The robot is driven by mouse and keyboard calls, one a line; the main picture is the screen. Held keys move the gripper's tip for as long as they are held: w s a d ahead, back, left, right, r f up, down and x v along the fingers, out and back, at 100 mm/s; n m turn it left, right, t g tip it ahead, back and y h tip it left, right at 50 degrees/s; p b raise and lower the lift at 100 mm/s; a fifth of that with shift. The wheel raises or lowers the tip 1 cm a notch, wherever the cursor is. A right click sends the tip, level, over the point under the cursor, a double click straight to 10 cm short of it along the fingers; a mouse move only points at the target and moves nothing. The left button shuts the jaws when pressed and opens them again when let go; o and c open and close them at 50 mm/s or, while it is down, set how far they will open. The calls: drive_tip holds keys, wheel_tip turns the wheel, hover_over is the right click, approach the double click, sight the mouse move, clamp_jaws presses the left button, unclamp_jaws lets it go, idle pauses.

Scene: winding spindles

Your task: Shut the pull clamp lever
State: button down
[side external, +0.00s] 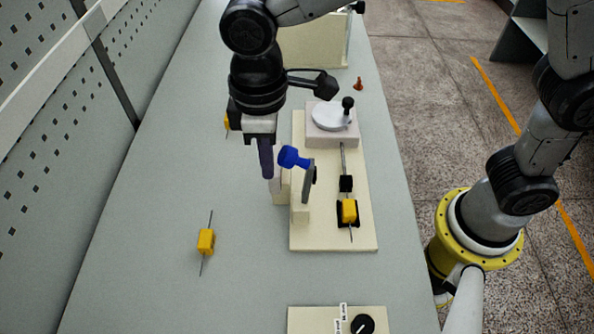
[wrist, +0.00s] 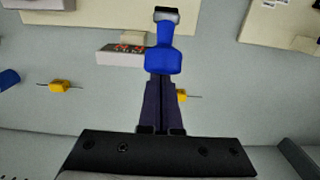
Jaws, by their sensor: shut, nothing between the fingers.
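The pull clamp lever has a blue handle (side external: 293,157) that sticks up and leftward from a grey clamp part on a cream mount (side external: 300,212). My gripper (side external: 267,174) is shut and empty, fingers pointing down, just left of the blue handle in the side view. In the wrist view the blue handle (wrist: 160,58) lies just beyond the closed dark fingertips (wrist: 159,80). I cannot tell whether they touch. The lower part of the clamp is partly hidden by the lever.
A cream baseplate (side external: 335,241) carries a block with a round disc and black knob (side external: 347,102), and a yellow spindle piece (side external: 349,211) in a black holder. Another yellow piece (side external: 206,240) lies on the grey table. A panel with a black dial (side external: 362,324) is at the front. The left table area is mostly clear.

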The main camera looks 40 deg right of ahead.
drive_tip(key=s+d, duration=0.8)
drive_tip(key=shift+s+d, duration=0.2)
idle(1.8)
drive_tip(key=shift+r, duration=0.1)
idle(0.7)
wheel_tip(320, 180, up, 8)
idle(0.7)
